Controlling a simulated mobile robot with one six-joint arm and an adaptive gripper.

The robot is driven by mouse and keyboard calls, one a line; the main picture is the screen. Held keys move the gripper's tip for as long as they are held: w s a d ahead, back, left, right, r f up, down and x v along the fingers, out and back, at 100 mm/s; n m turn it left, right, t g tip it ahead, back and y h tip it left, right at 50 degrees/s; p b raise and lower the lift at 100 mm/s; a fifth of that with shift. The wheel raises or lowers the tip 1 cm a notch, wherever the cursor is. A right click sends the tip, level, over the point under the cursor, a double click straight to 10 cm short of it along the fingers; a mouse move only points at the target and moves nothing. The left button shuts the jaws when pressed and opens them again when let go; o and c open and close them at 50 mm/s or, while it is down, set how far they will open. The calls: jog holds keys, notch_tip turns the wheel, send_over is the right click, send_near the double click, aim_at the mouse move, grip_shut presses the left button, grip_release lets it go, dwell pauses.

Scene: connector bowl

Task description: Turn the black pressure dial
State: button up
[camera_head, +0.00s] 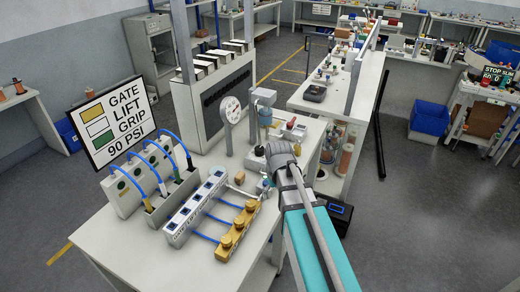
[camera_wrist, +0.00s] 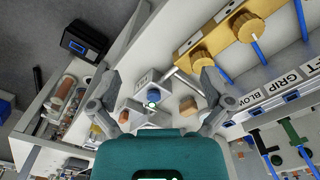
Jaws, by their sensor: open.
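No dial that is clearly black stands out in either view. In the head view a round white-faced gauge (camera_head: 230,109) stands upright on the bench. Just right of it is a post with a grey cap (camera_head: 263,97) and a blue part below; I cannot tell whether this cap is the dial. My gripper (camera_head: 266,184) is low over the bench's right edge, in front of the gauge and post. In the wrist view my gripper (camera_wrist: 160,82) has its fingers spread, with nothing held. A pale block with a blue round part (camera_wrist: 153,97) shows between the fingers.
Brass knobs (camera_head: 237,225) on a bar and a labelled strip (camera_head: 195,205) lie left of my gripper. A GATE/LIFT/GRIP 90 PSI sign (camera_head: 112,120) stands at the left. A dark box (camera_head: 338,215) is right of the bench. Open floor lies at the right.

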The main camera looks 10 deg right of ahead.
aim_at(260, 148)
jog(key=w+r+n+p, duration=0.2)
jog(key=w+n, duration=0.1)
jog(key=w, duration=1.5)
jog(key=w+r+n+p, duration=0.2)
jog(key=w+r+n, duration=0.1)
jog(key=w, duration=1.5)
jog(key=shift+w+p, duration=0.2)
jog(key=shift+p, duration=0.1)
jog(key=shift+f, duration=0.2)
notch_tip(260, 148, down, 13)
jog(key=b, duration=1.3)
jog(key=shift+f+b, duration=0.2)
jog(key=shift+b, duration=0.2)
jog(key=shift+c, duration=0.3)
jog(key=c, duration=1.1)
